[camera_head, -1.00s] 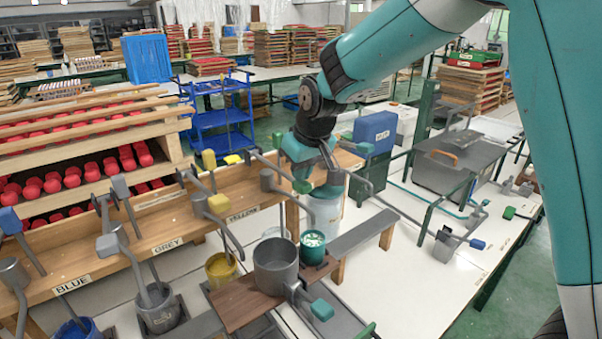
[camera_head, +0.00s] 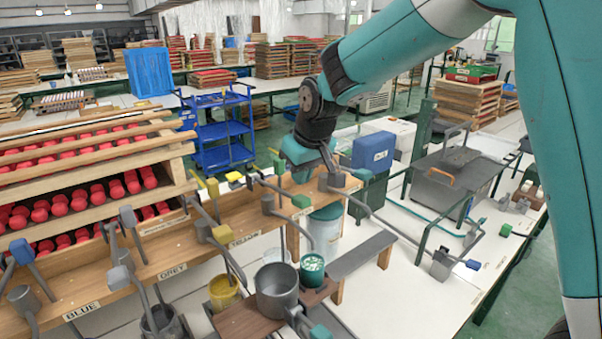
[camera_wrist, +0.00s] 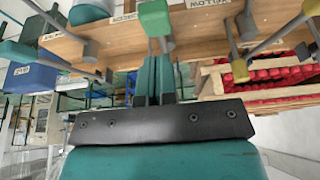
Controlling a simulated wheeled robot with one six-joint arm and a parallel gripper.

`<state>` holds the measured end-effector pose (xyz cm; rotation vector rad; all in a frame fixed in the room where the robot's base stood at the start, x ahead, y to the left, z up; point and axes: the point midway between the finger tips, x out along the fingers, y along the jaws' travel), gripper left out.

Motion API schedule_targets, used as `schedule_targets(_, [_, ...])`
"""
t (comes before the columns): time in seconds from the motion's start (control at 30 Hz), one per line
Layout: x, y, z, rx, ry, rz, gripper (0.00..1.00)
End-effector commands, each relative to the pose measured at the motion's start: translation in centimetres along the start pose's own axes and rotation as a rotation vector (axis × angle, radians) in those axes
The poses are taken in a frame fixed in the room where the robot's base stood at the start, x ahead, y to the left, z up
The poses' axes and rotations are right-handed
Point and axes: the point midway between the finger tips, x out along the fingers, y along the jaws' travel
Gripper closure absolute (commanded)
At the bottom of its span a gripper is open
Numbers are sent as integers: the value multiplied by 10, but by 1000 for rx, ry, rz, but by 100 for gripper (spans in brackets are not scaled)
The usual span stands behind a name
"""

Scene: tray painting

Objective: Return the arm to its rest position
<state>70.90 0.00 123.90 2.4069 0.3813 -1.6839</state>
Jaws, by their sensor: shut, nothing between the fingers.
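My arm, teal with dark joints, comes down from the top right in the head view and bends at a dark wrist. My gripper (camera_head: 330,160) hangs over the back of the wooden rack (camera_head: 180,256), near the ladle handles. In the wrist view, its two teal fingers (camera_wrist: 158,62) lie together, with nothing visible between them. A green-ended handle (camera_wrist: 155,19) shows just beyond the fingertips. I cannot tell if they touch it.
A grey pot (camera_head: 277,291) stands on a brown board beside a green cup (camera_head: 312,270) and a yellow paint pot (camera_head: 224,292). Ladles with coloured ends crowd the rack. A blue box (camera_head: 373,150) stands right of my gripper. A blue cart (camera_head: 222,130) stands behind.

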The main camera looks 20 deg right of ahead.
Motion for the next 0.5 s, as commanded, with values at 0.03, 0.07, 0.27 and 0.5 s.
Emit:
schedule_targets(0.03, [0, 0, 0, 0, 0, 0, 100])
schedule_targets(0.07, [0, 0, 0, 0, 0, 0, 100])
schedule_targets(0.27, [0, 0, 0, 0, 0, 0, 100])
schedule_targets(0.5, [-26, -43, 61, -58, -35, -101, 100])
